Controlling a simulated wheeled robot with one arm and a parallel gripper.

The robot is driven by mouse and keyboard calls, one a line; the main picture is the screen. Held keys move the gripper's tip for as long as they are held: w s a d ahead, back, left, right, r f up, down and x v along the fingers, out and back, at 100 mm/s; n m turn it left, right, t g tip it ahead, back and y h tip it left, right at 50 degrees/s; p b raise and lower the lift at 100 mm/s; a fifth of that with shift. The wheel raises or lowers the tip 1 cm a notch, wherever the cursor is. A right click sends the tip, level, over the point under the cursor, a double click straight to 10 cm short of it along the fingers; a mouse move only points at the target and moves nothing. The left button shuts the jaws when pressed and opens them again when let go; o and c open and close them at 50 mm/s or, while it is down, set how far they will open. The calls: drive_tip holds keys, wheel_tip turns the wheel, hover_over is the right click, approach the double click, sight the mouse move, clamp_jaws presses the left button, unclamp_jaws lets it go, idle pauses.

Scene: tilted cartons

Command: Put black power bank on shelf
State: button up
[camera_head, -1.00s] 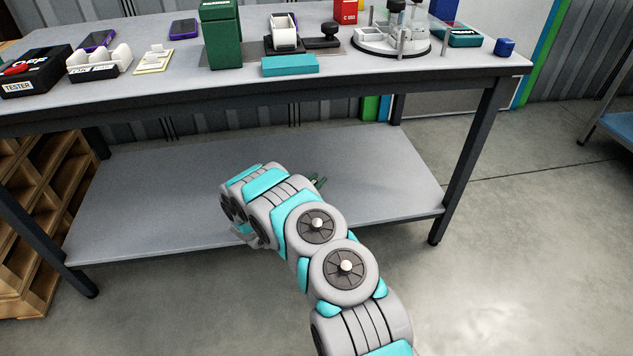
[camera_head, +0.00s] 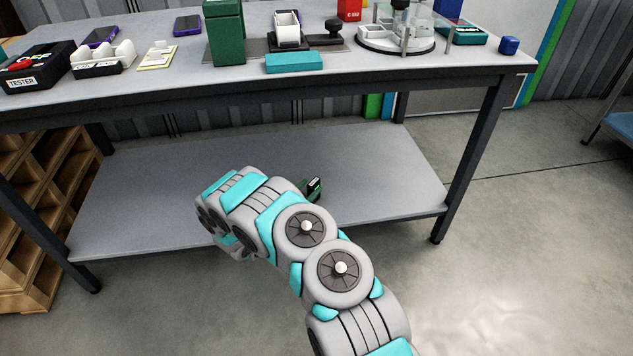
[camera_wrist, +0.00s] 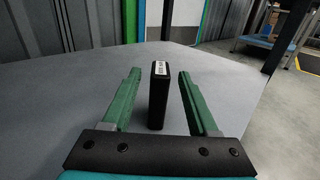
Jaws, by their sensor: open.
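The black power bank (camera_wrist: 159,97) stands upright on the grey lower shelf (camera_wrist: 65,125) in the wrist view, with a small white label near its top. My gripper (camera_wrist: 160,73) is open, with one green finger on each side of the power bank and a visible gap on both sides. In the head view the power bank (camera_head: 316,184) shows only as a small dark piece beside a green finger, mostly hidden behind my arm. The shelf (camera_head: 150,190) is otherwise bare in the head view.
The tabletop (camera_head: 345,72) above holds a green canister (camera_head: 223,35), a teal box (camera_head: 293,62), a tester case (camera_head: 35,68) and other items. Table legs (camera_head: 470,150) flank the shelf. A wooden rack (camera_head: 25,220) stands at left; open floor lies at right.

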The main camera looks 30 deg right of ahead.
drive_tip(key=v, duration=0.5)
drive_tip(key=shift+s+a, duration=0.2)
drive_tip(key=shift+a, duration=0.05)
drive_tip(key=s+d+r+m+g+h, duration=0.1)
drive_tip(key=s+d+r+m+g, duration=0.15)
drive_tip(key=r, duration=0.25)
drive_tip(key=s+d+r+m+g+h, duration=0.1)
drive_tip(key=s+d+r+m+g, duration=0.15)
drive_tip(key=r, duration=0.25)
drive_tip(key=s+d+r+m+g+y, duration=0.2)
drive_tip(key=s+r+m+g, duration=0.2)
drive_tip(key=s+r+m, duration=0.4)
drive_tip(key=s+d+r+m+g+y, duration=0.2)
drive_tip(key=s+d+r+m+g, duration=0.3)
drive_tip(key=s, duration=0.6)
drive_tip(key=s+a+r+m+y, duration=0.25)
drive_tip(key=s+a+y, duration=0.45)
drive_tip(key=s, duration=0.5)
drive_tip(key=s+a+m+t+y, duration=0.1)
drive_tip(key=s+a+y, duration=0.2)
drive_tip(key=a, duration=0.6)
drive_tip(key=s+a+m+t+y, duration=0.2)
drive_tip(key=s+a, duration=0.4)
drive_tip(key=a, duration=0.3)
drive_tip(key=shift+s+r+y, duration=0.3)
drive_tip(key=shift+r+y, duration=0.15)
drive_tip(key=shift+y, duration=0.45)
